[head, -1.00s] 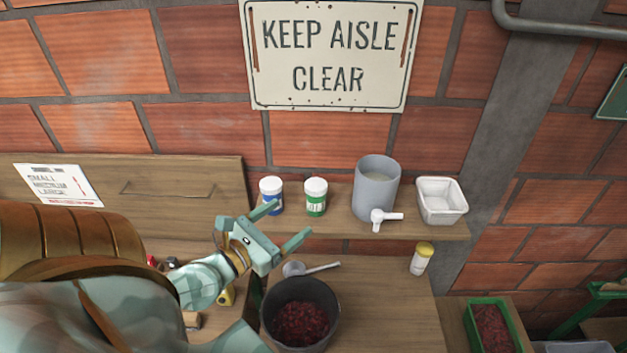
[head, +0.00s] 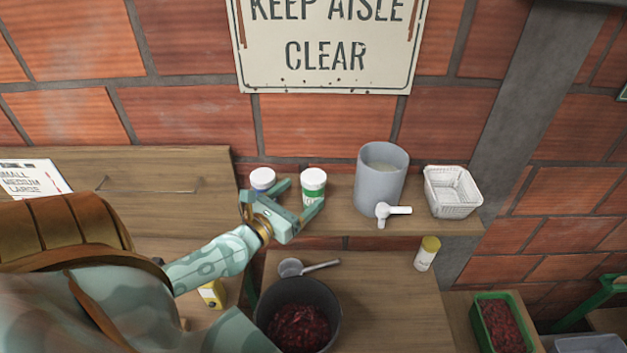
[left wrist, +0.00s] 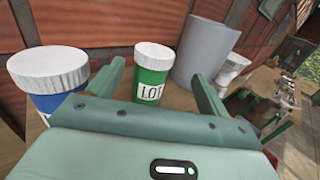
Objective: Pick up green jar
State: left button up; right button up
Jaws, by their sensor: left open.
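The green jar (head: 313,185) with a white lid stands upright on the wooden shelf. It also shows in the left wrist view (left wrist: 152,75), between the two fingers and a little beyond them. My left gripper (head: 299,200) is open and empty, its fingers pointing at the jar. In the head view the right-hand finger overlaps the jar's lower part; I cannot tell whether it touches. A blue jar (head: 262,180) with a white lid stands to the left, just outside the left finger in the left wrist view (left wrist: 50,80). My right gripper is not in view.
A grey cylinder container (head: 380,175) with a white scoop (head: 390,211) in front stands right of the green jar. A white basket (head: 452,192) is farther right. Below are a dark pot (head: 268,322), a ladle (head: 305,267) and a yellow-capped bottle (head: 427,254).

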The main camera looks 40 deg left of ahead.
aim_at(320, 173)
pick_arm(q)
jog(key=w, duration=0.4)
jog(key=shift+a+f, duration=0.1)
jog(key=shift+a, duration=0.1)
jog(key=w, duration=0.2)
jog(key=w+p, duration=0.1)
jog(key=w, duration=0.1)
jog(key=shift+a+r, duration=0.35)
jog(key=shift+w+f, duration=0.15)
jog(key=shift+w, duration=0.4)
jog(key=shift+s, duration=0.2)
jog(key=c, duration=0.7)
jog(key=shift+w, duration=0.1)
jog(key=c, duration=0.5)
